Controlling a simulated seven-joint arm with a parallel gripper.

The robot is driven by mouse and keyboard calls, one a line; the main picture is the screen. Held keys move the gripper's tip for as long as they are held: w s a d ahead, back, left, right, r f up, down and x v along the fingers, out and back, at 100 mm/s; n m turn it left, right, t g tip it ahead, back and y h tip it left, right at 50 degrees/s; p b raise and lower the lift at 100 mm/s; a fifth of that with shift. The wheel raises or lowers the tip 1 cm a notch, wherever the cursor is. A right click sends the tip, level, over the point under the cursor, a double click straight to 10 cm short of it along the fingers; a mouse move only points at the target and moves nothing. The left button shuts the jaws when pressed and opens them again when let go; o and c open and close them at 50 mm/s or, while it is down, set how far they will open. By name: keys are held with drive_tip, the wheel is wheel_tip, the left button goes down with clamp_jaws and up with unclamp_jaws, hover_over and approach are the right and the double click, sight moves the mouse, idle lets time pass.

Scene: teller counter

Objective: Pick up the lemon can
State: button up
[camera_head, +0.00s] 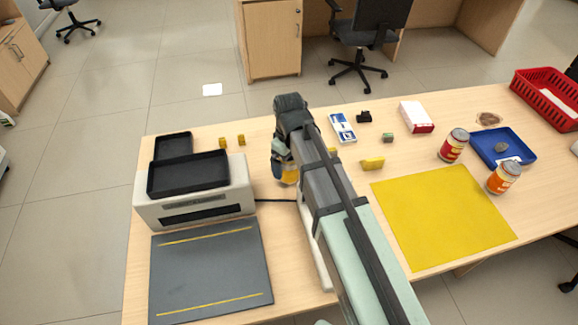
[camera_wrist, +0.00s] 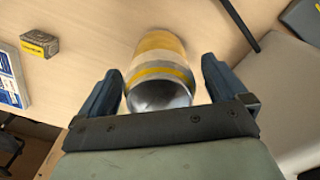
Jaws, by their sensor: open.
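A yellow can with a silvery metal end, likely the lemon can (camera_wrist: 160,62), stands between the two fingers of my gripper (camera_wrist: 160,88) in the wrist view. The fingers are apart, one on each side of the can, with a narrow gap visible at the right finger. In the head view my gripper (camera_head: 284,165) is over the table left of centre, and a yellow part of the can (camera_head: 290,174) shows beside it. Most of the can is hidden there by my arm.
A grey printer-like machine (camera_head: 196,211) with black trays stands left of my gripper. A red can (camera_head: 453,146), an orange can (camera_head: 502,178), a blue tray (camera_head: 483,140) and a red basket (camera_head: 520,84) are at right. A yellow mat (camera_head: 440,215) lies right of my arm.

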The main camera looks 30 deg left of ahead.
drive_tip(key=shift+f, duration=0.8)
drive_tip(key=shift+c, duration=0.2)
